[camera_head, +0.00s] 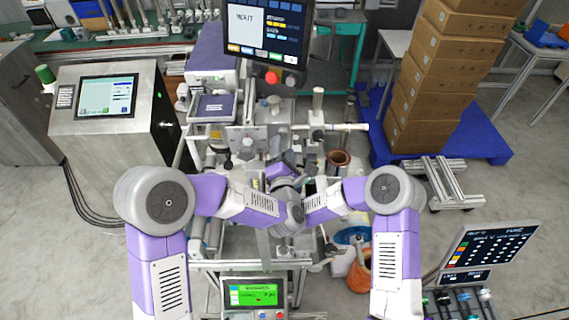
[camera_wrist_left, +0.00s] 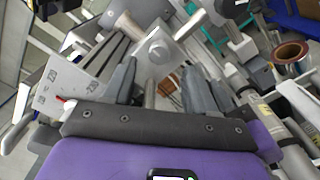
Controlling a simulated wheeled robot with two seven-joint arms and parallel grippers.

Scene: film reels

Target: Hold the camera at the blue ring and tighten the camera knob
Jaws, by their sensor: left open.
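My left gripper (camera_head: 276,162) is at the middle of the machine in the head view, small and partly merged with the parts around it. In the left wrist view its two grey fingers (camera_wrist_left: 158,78) stand apart, with no object held between them. A grey metal block with a round boss (camera_wrist_left: 157,50) shows just beyond the fingertips; I cannot tell if it belongs to the camera. I cannot pick out the camera, its blue ring or its knob for certain. My right arm comes in from the right to the same middle area, where its gripper is hidden or too small to read.
A steel cabinet with a display (camera_head: 106,97) is at left. Stacked cartons (camera_head: 440,75) stand on a blue pallet (camera_head: 490,148) at right. A copper-coloured roll (camera_wrist_left: 291,57) and metal rods crowd the wrist view.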

